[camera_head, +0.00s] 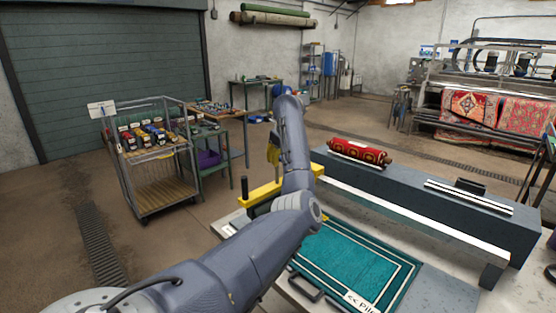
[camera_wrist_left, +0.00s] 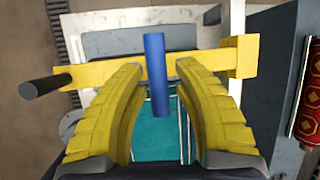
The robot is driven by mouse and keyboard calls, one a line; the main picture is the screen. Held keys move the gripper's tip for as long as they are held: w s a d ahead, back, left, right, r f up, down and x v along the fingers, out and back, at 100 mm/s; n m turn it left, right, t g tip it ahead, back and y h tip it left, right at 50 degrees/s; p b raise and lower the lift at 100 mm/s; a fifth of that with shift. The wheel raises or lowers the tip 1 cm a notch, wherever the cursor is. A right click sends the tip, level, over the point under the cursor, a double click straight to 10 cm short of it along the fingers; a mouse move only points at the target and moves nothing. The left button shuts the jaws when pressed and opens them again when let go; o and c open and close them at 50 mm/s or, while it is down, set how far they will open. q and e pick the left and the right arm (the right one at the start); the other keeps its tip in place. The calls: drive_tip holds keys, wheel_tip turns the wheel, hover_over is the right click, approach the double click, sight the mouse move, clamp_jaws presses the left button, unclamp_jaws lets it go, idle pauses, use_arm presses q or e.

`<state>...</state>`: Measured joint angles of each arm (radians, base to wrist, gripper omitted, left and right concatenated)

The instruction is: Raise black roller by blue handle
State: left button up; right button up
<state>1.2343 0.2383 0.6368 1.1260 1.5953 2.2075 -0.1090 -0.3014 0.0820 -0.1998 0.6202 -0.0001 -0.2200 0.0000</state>
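My left gripper (camera_head: 274,157) is above the yellow crossbar (camera_head: 262,192) in the head view, with its fingers pointing down. In the left wrist view the two yellow ribbed fingers of the gripper (camera_wrist_left: 160,68) are open. The blue handle (camera_wrist_left: 156,75) stands between them, with a visible gap on each side. The yellow crossbar (camera_wrist_left: 90,73) passes behind the handle. A black cylinder (camera_wrist_left: 45,87) sticks out at the crossbar's left end and appears upright in the head view (camera_head: 244,187). I cannot make out a separate black roller. My right gripper is not in view.
A teal rug (camera_head: 350,268) lies on the bench below the crossbar. A wheeled cart (camera_head: 150,155) stands on the floor at left.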

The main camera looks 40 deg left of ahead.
use_arm(q)
drive_tip(key=shift+o, duration=0.9)
drive_tip(key=shift+f, duration=0.1)
drive_tip(key=v, duration=1.2)
